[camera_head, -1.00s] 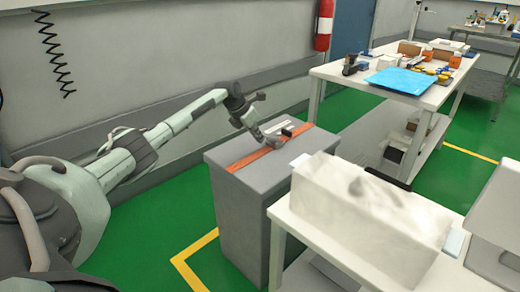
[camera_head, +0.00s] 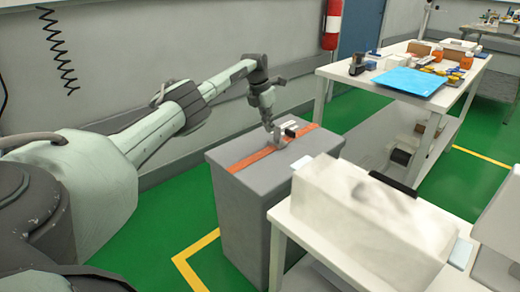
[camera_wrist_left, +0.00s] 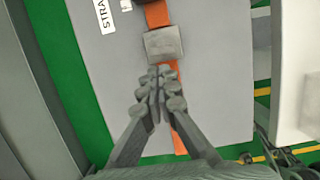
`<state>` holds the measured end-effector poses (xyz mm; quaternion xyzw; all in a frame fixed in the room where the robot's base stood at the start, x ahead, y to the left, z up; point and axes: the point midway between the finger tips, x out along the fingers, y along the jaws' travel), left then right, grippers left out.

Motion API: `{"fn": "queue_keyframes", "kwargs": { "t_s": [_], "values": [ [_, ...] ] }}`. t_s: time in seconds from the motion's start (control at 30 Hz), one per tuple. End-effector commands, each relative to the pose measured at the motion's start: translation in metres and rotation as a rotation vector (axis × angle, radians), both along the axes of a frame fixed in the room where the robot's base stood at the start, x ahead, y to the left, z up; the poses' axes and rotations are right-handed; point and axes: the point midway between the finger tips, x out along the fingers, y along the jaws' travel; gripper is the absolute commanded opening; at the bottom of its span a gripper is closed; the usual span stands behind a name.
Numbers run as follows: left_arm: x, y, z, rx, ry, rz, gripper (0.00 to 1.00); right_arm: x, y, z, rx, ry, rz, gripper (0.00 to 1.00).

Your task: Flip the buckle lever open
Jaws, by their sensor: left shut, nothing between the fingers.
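An orange strap (camera_head: 250,159) runs across the top of a grey cabinet (camera_head: 236,205). In the left wrist view the strap (camera_wrist_left: 180,142) passes under a grey metal buckle plate (camera_wrist_left: 163,43). A dark part (camera_wrist_left: 146,3) sits on the strap beyond the plate, cut off by the top edge. My left gripper (camera_head: 277,136) points down at the strap on the cabinet. Its fingertips (camera_wrist_left: 161,80) are together and empty, just short of the plate's near edge; whether they touch it I cannot tell. The lever's exact position is unclear. My right gripper is not in view.
A white label (camera_wrist_left: 104,14) with partly cut-off lettering lies beside the strap. A white table (camera_head: 310,225) with a large pale block (camera_head: 370,215) stands close at the right. Behind is a bench with a blue tray (camera_head: 410,82). Green floor is clear left of the cabinet.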

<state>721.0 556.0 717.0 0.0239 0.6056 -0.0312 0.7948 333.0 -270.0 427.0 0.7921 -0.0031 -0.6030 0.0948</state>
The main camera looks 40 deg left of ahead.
Motion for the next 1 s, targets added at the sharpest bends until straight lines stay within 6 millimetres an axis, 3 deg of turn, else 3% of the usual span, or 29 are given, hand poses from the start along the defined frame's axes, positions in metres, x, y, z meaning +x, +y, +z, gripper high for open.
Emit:
{"fn": "queue_keyframes", "kwargs": {
  "t_s": [0.17, 0.57, 1.0],
  "values": [
    [0.0, 0.0, 0.001, 0.0, 0.0, 0.0, 0.0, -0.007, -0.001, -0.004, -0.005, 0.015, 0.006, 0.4],
    [0.0, 0.0, 0.016, 0.001, 0.0, 0.0, 0.0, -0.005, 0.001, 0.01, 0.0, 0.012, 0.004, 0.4],
    [0.0, 0.0, 0.015, 0.0, 0.0, 0.0, 0.0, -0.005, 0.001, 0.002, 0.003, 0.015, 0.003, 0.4]
  ]
}}
